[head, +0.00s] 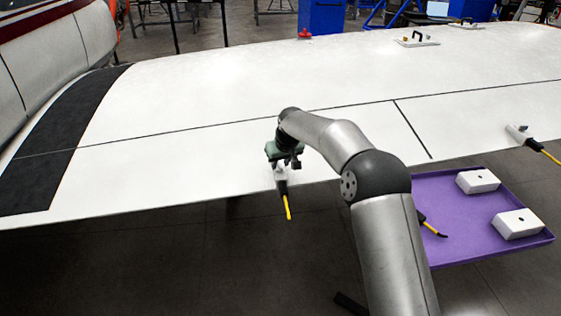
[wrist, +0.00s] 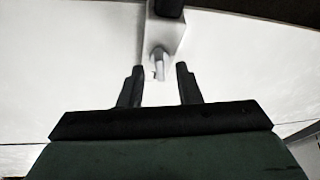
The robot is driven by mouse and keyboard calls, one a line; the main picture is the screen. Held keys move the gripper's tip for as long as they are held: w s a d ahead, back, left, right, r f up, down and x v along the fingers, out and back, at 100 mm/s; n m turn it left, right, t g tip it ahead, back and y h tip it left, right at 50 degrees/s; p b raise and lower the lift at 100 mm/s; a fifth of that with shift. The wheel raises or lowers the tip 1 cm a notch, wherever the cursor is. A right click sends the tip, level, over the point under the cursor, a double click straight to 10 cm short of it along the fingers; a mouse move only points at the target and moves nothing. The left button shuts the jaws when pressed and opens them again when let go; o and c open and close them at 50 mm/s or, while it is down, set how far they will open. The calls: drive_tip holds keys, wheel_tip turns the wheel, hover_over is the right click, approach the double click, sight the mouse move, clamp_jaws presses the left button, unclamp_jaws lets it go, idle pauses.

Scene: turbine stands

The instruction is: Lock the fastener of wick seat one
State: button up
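A small white wick seat (head: 280,174) sits at the near edge of the white wing, with a black and yellow wick (head: 287,203) sticking out over the edge. My gripper (head: 287,165) is right above this seat and hides part of it. In the wrist view, the white seat block (wrist: 165,38) carries a grey fastener lever (wrist: 159,64). The two dark fingers of my gripper (wrist: 159,70) are apart, one on each side of the lever's end. I see gaps on both sides; any contact is not clear. No label shows which seat is number one.
Another white seat (head: 518,134) with a yellow wick is at the wing edge on the right. A purple tray (head: 475,248) below holds two white boxes (head: 478,181) and a wick (head: 433,229). A plate with a handle (head: 417,41) lies farther back on the wing. The wing's middle is clear.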

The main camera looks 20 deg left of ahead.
drive_tip(key=shift+f, duration=0.25)
clamp_jaws()
drive_tip(key=shift+a+f+m+h+b, duration=0.15)
drive_tip(key=shift+m+h+b, duration=0.25)
drive_tip(key=shift+m, duration=0.4)
drive_tip(key=shift+m+t, duration=0.3)
drive_tip(key=shift+m, duration=0.5)
unclamp_jaws()
